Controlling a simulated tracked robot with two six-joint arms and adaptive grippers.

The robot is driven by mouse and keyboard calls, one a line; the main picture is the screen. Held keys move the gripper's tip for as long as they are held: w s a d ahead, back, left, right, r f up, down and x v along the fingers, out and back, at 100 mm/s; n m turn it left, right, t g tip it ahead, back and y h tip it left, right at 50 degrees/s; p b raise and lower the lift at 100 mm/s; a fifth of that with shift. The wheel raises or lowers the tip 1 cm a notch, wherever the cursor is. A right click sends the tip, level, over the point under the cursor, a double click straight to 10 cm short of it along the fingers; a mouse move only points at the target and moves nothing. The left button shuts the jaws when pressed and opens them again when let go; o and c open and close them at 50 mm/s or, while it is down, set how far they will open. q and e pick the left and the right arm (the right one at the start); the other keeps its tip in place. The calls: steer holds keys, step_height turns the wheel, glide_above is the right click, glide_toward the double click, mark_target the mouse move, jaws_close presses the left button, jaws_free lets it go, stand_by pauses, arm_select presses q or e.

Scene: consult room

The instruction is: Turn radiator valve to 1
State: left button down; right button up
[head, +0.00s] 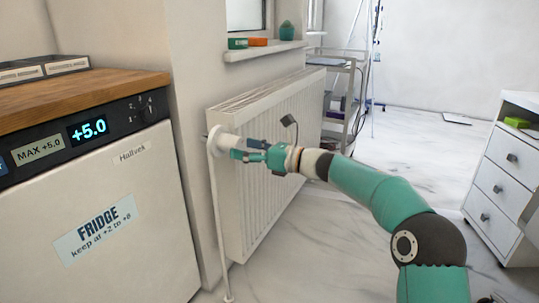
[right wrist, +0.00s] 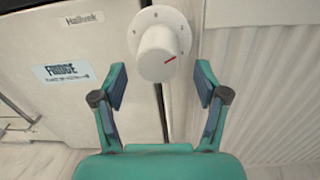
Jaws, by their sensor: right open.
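The white radiator valve (head: 221,141) sits at the near upper end of the radiator (head: 262,150), on a vertical pipe. In the right wrist view the valve knob (right wrist: 156,52) faces me, with a red pointer line toward its right side. A pale dial with small marks lies behind it; I cannot read them surely. My right gripper (head: 243,153) is in front of the valve. In the right wrist view its fingers (right wrist: 160,80) are spread, with the knob centred just beyond the tips, apparently untouched. My left gripper is not in view.
A fridge (head: 95,200) with a wooden top stands close left of the valve. A windowsill (head: 265,50) with small boxes and a cactus is above the radiator. A shelf trolley (head: 345,95) stands behind, and white drawers (head: 505,175) at right. Open floor lies between.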

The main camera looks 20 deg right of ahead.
steer(key=v, duration=0.8)
steer(key=shift+s+d, duration=0.25)
steer(key=shift+a, duration=0.1)
